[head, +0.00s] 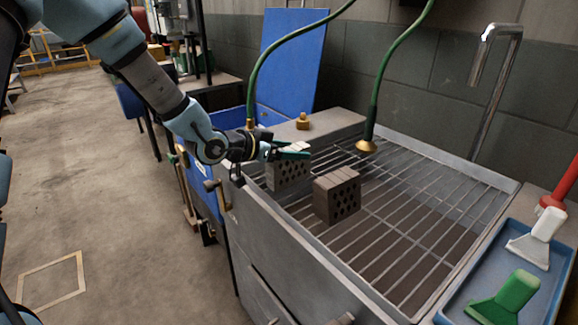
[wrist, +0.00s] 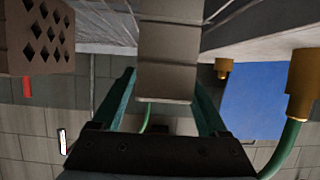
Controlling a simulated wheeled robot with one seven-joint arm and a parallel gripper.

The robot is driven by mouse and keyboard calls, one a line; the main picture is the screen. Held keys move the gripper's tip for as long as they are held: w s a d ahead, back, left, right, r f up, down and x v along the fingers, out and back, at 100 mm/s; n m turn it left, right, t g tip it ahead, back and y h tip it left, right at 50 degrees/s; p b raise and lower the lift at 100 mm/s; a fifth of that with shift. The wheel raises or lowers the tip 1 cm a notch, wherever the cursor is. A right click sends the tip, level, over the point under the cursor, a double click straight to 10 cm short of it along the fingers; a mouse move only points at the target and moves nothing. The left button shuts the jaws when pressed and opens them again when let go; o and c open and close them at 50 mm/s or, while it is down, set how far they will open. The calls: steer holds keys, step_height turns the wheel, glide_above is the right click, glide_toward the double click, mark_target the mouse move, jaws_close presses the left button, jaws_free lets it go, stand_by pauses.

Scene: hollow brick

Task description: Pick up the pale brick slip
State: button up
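In the head view the pale brick slip (head: 293,147) shows as a light strip at my gripper (head: 290,151), above a grey hollow brick (head: 288,174) with holes in its side. My gripper reaches in from the left, with its green fingers at the top of that brick. In the wrist view a pale grey piece with cross seams (wrist: 168,45) lies between the two green fingers (wrist: 163,90). Both fingertips are close to its edges. I cannot tell whether they touch it, nor where the slip ends and the brick begins.
A darker hollow brick (head: 337,195) stands just right on the metal grate (head: 420,215). Two green hoses (head: 375,95) with brass ends hang nearby. A brass knob (head: 302,121) sits on the back ledge. The grate's right part is clear.

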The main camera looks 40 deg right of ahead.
jaws_close()
stand_by(0.4)
